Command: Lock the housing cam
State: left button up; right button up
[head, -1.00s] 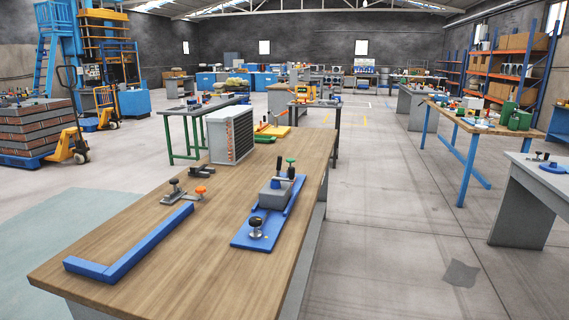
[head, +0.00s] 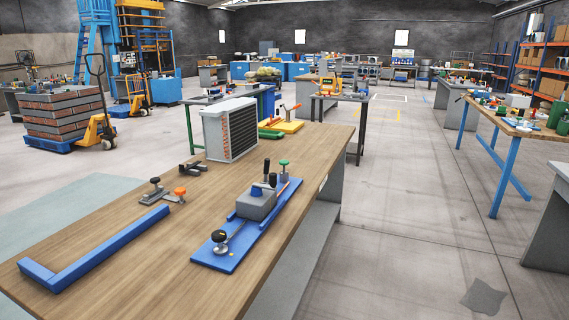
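A blue base plate (head: 208,258) lies lengthwise on the right side of the wooden workbench. A grey block-shaped housing (head: 256,206) sits on it, with a blue part on top and an upright black handle (head: 266,170) behind. A black round knob (head: 219,237) on a metal rod is at the near end of the plate. A green knob (head: 283,163) stands at its far end. Which part is the cam, and whether it is locked, I cannot tell at this size. Neither of my grippers is in view.
The wooden workbench (head: 130,243) also holds a blue L-shaped bar (head: 110,250), a small clamp with an orange knob (head: 180,192), a dark bracket (head: 193,168) and a finned grey unit (head: 230,130). Open floor (head: 400,230) lies right of the bench.

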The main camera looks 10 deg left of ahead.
aim_at(267, 161)
jog(key=i+l, duration=0.2)
jog(key=l, duration=0.15)
jog(key=i+l, duration=0.35)
jog(key=l, duration=0.3)
